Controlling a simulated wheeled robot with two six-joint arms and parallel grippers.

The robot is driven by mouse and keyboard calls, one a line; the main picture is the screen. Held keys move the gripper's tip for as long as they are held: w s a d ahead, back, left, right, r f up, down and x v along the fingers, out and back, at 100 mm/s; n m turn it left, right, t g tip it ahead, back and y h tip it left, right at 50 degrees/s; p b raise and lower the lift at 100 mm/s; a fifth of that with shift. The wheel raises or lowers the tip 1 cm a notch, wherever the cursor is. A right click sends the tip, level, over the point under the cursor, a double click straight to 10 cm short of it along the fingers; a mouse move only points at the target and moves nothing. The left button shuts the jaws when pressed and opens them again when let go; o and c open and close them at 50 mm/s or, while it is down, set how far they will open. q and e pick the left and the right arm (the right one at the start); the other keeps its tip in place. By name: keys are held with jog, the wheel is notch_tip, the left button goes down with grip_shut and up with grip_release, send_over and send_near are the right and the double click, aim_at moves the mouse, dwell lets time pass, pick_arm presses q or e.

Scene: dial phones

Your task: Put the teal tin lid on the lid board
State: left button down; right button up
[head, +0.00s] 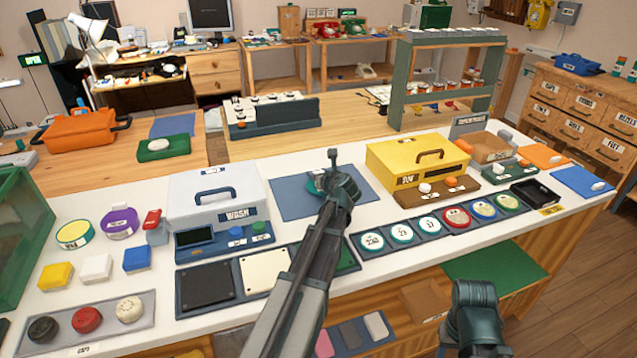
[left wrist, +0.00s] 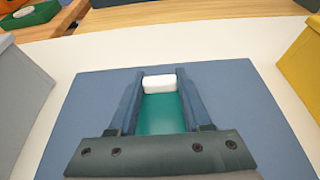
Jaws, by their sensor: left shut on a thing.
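My left gripper (head: 322,186) is over the blue-grey board (head: 283,205) in the middle of the white counter. In the left wrist view its two fingers (left wrist: 159,88) are shut on the teal tin lid (left wrist: 160,114), which has a white block at its far end. Only a strip of teal shows between the fingers. In the head view a small teal part shows beside the wrist, the rest hidden by my arm. The board fills the ground under the gripper in the left wrist view (left wrist: 85,100). I cannot tell the height of the lid above it.
A grey-white box (head: 215,200) stands left of the board and a yellow case (head: 415,165) right of it. Several round lids on dark tiles (head: 430,225) lie in front right. Dark and white panels (head: 207,285) lie in front left. Bare counter surrounds the board narrowly.

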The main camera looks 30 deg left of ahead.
pick_arm(q)
jog(key=shift+f, duration=0.35)
pick_arm(e)
jog(key=shift+f, duration=0.4)
pick_arm(q)
jog(key=shift+f, duration=0.15)
jog(key=shift+c, duration=1.7)
grip_release()
pick_arm(e)
jog(key=shift+f, duration=0.15)
pick_arm(q)
jog(key=shift+r, duration=0.3)
jog(key=p+v, duration=0.4)
jog(key=v, duration=0.8)
jog(key=shift+d+f+p, duration=0.1)
jog(key=shift+p, duration=0.25)
pick_arm(e)
notch_tip(320, 180, up, 5)
pick_arm(q)
jog(key=shift+w, duration=0.1)
